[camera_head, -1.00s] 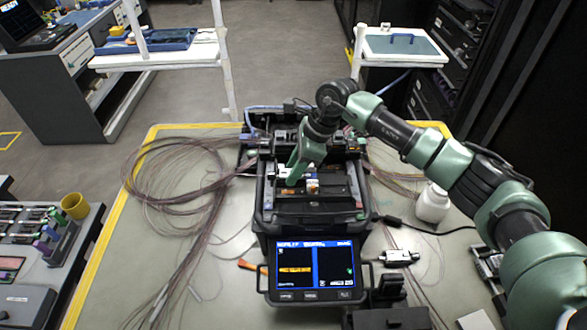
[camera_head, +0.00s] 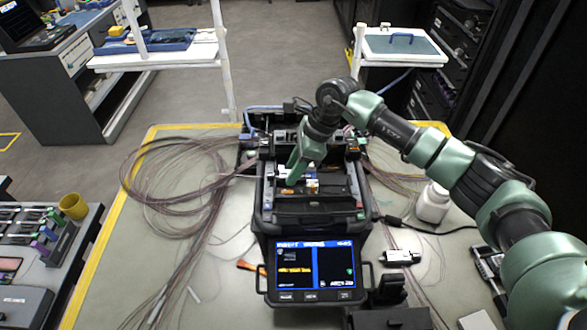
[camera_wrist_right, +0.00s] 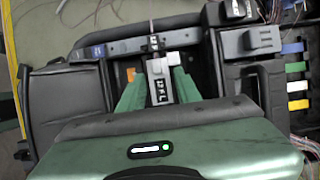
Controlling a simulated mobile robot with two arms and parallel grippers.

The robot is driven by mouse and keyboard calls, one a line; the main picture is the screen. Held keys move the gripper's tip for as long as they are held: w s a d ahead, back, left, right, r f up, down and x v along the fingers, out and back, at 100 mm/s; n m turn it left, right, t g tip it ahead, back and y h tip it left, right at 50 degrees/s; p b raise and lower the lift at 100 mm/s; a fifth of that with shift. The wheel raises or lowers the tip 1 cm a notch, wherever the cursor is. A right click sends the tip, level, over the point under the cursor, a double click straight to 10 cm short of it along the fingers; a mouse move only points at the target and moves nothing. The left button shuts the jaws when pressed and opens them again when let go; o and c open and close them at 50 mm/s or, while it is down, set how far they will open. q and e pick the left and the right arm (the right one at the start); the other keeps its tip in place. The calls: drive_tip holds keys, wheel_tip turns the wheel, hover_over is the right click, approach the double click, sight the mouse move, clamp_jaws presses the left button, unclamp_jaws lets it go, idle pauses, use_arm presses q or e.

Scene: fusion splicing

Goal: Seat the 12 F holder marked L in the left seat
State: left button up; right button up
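The splicer (camera_head: 265,200) stands open in the middle of the table, its screen lit at the front. My right gripper (camera_head: 291,180) points down into the left part of its work area. In the right wrist view, a small grey holder with white label squares marked 12 F and L (camera_wrist_right: 159,88) sits between the two green fingers of my right gripper (camera_wrist_right: 159,82). The fingers lie close against both its sides. A thin fibre ribbon runs away from its far end. The holder's underside is hidden, so I cannot tell whether it touches the seat. My left gripper is not in view.
Coiled fibres (camera_head: 165,180) lie on the table left of the splicer. A white bottle (camera_head: 433,203) and a small black-and-silver device (camera_head: 400,257) stand to its right. A yellow cup (camera_head: 73,206) is on the left side table. The splicer's walls rise close around the gripper.

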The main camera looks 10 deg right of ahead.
drive_tip(key=shift+d+r, duration=0.15)
drive_tip(key=shift+r, duration=0.1)
drive_tip(key=b+v, duration=0.2)
drive_tip(key=v, duration=0.4)
drive_tip(key=shift+d+r, duration=0.15)
drive_tip(key=shift+r, duration=0.45)
drive_tip(key=shift+s, duration=0.1)
